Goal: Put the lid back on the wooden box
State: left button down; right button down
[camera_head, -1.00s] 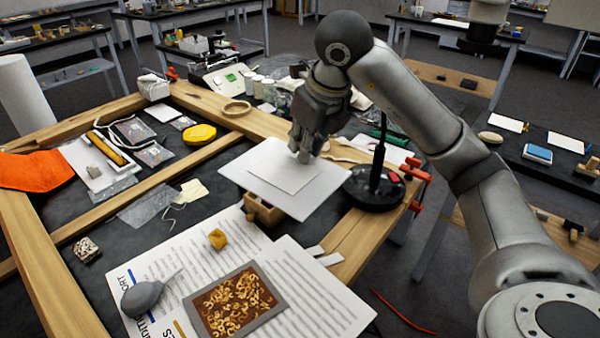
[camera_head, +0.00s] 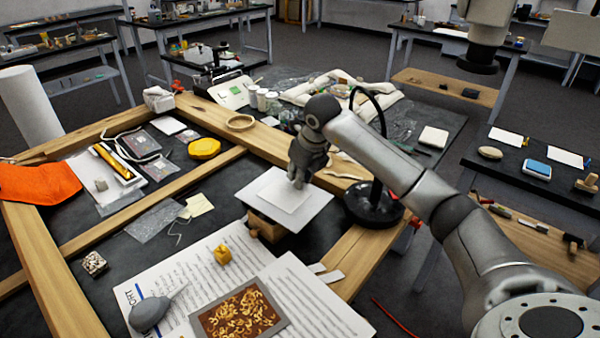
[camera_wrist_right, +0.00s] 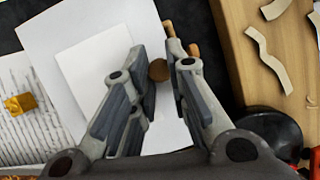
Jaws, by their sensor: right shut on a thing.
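My left gripper is not in view.
A black lamp base (camera_head: 372,208) stands close to the right of the lid. Printed sheets with a yellow cube (camera_head: 222,254), a grey blower bulb (camera_head: 150,313) and a tray of gilt fragments (camera_head: 238,312) lie in front. A wooden frame (camera_head: 58,285) crosses the table.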

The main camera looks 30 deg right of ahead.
jog(key=shift+f, duration=0.25)
jog(key=shift+f+b, duration=0.4)
jog(key=shift+f, duration=0.15)
jog(key=c, duration=1.4)
grip_release()
jog(key=shift+r, duration=0.15)
jog(key=shift+r+p, duration=0.25)
jog(key=shift+p, duration=0.05)
jog(key=b+v, duration=0.1)
jog(key=v, duration=1.1)
jog(key=shift+s+r, duration=0.1)
jog(key=shift+r, duration=0.05)
